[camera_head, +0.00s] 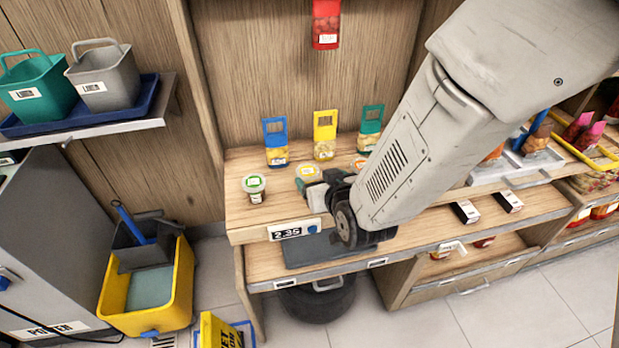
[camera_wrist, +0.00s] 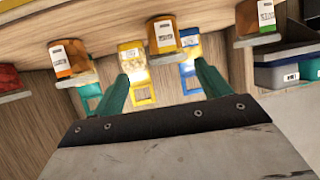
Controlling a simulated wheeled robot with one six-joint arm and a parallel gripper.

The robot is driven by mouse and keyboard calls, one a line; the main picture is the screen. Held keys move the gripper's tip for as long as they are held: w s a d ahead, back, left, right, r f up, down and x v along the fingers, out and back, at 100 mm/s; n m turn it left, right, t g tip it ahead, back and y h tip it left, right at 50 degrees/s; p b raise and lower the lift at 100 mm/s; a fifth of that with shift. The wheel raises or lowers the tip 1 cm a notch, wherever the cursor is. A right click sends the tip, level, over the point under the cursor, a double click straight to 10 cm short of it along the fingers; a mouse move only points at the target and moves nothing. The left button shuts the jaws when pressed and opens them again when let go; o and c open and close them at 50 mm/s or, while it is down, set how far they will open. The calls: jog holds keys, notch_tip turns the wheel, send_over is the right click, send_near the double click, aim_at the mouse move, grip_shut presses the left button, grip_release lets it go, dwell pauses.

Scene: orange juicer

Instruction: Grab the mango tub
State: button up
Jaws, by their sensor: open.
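Three small tubs stand in a row on the wooden shelf; their labels are too small to read, so I cannot confirm which is mango. The middle tub has orange contents and a yellow lid (camera_head: 307,171); it appears upside down in the wrist view (camera_wrist: 163,36), between and beyond my fingertips. A green-lidded tub (camera_head: 254,188) is left in the head view and right in the wrist view (camera_wrist: 257,18). An orange-lidded tub (camera_wrist: 60,58) is on the other side, partly hidden by my arm in the head view. My gripper (camera_wrist: 160,72) is open and empty, at the shelf's front.
Blue (camera_head: 275,142), yellow (camera_head: 325,136) and green (camera_head: 369,128) hanging packs stand behind the tubs. A red pack (camera_head: 325,25) hangs higher. A price tag (camera_head: 293,230) is on the shelf's front edge. A yellow mop bucket (camera_head: 177,290) stands on the floor at left.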

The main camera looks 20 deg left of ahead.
aim_at(308, 172)
jog(key=shift+s+a+f, duration=0.15)
jog(key=shift+a+f, duration=0.15)
jog(key=shift+a, duration=0.1)
jog(key=shift+w+a+f, duration=0.15)
jog(key=shift+w+a, duration=0.05)
jog(key=shift+a, duration=0.1)
jog(key=x, duration=0.7)
jog(key=shift+w+r, duration=0.1)
jog(key=shift+r, duration=0.3)
jog(key=c, duration=1)
